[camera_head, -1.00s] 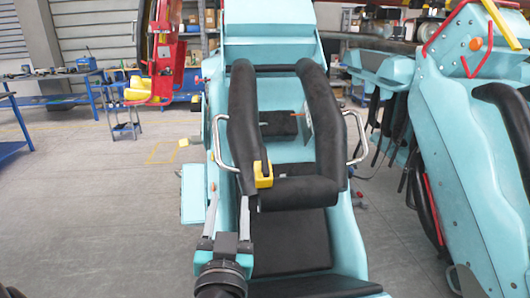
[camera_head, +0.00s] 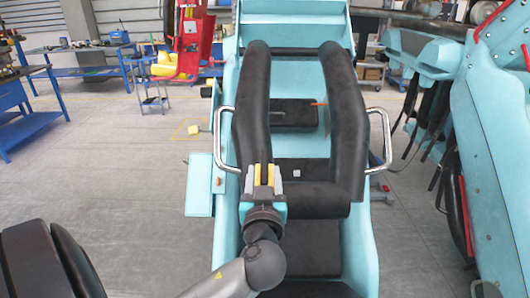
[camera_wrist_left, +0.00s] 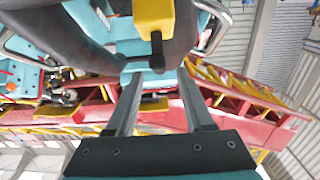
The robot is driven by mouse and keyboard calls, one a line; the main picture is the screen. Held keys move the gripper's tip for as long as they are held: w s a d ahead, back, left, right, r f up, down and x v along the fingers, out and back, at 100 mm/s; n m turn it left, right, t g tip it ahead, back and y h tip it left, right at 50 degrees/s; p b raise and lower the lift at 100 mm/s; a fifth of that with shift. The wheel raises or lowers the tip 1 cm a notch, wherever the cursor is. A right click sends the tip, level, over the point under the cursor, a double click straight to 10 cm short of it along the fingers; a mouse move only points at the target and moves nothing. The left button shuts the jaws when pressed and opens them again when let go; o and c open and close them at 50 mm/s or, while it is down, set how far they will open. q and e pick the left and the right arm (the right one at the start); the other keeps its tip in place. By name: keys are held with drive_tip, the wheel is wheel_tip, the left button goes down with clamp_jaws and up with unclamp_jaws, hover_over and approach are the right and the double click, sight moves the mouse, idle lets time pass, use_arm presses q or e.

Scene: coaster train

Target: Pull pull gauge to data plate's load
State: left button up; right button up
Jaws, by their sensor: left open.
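The yellow pull gauge (camera_head: 264,172) is at the lower left of the black padded restraint (camera_head: 345,130) on the turquoise seat. In the left wrist view the gauge (camera_wrist_left: 154,17) has a dark T-shaped handle pointing at my gripper. My left gripper (camera_head: 264,178) is in front of the gauge and hides part of it. In the left wrist view its fingers (camera_wrist_left: 160,78) are open, with the handle's bar just beyond and between the tips. Contact cannot be told. I cannot make out a data plate. My right gripper is not in view.
Silver grab handles (camera_head: 380,140) stick out on both sides of the seat. Another turquoise car (camera_head: 490,190) with hanging black straps stands at the right. Blue workbenches (camera_head: 85,72) are at the far left. The grey floor (camera_head: 110,180) left of the seat is mostly clear.

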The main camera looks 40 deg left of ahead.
sight(265, 158)
use_arm(q)
drive_tip(key=p+x, duration=0.1)
drive_tip(key=x, duration=0.4)
drive_tip(key=shift+w+a, duration=0.15)
drive_tip(key=shift+w, duration=0.15)
drive_tip(key=shift+w+a, duration=0.35)
drive_tip(key=shift+w, duration=0.05)
drive_tip(key=shift+w+a, duration=0.1)
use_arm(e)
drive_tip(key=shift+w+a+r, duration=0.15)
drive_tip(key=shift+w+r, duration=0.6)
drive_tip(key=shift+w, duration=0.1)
use_arm(q)
clamp_jaws()
